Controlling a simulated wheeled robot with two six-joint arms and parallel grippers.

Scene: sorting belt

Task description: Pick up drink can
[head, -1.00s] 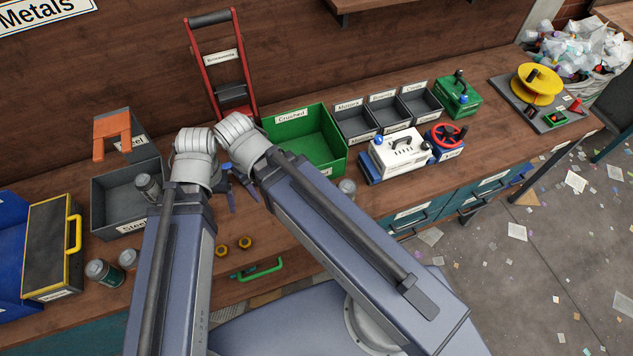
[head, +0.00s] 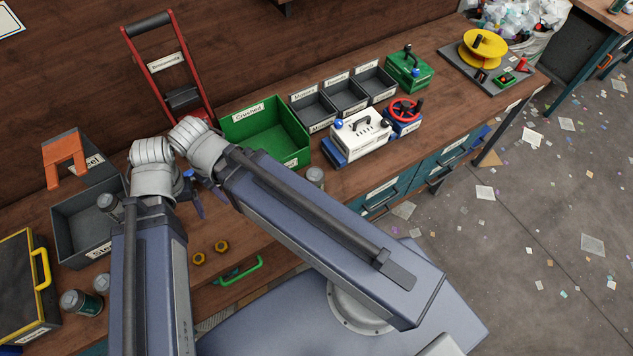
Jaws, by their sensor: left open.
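Several cans with grey tops are in view. One can (head: 315,177) stands in front of the green "Crushed" bin, partly hidden by my right arm. Another can (head: 108,206) is inside the grey "Steel" bin (head: 85,247). Two more cans stand at the lower left, a dark green-grey one (head: 82,303) and a smaller-looking one (head: 102,283). I cannot tell which is the drink can. My left gripper (head: 205,196) is open and empty above the bench, between the "Steel" bin and the "Crushed" bin. My right gripper is hidden behind the arms.
The green "Crushed" bin (head: 265,138), small grey bins (head: 345,95) and a white device (head: 358,138) stand along the bench (head: 440,70). A red hand truck (head: 165,62) leans behind. A black case (head: 18,300) is far left.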

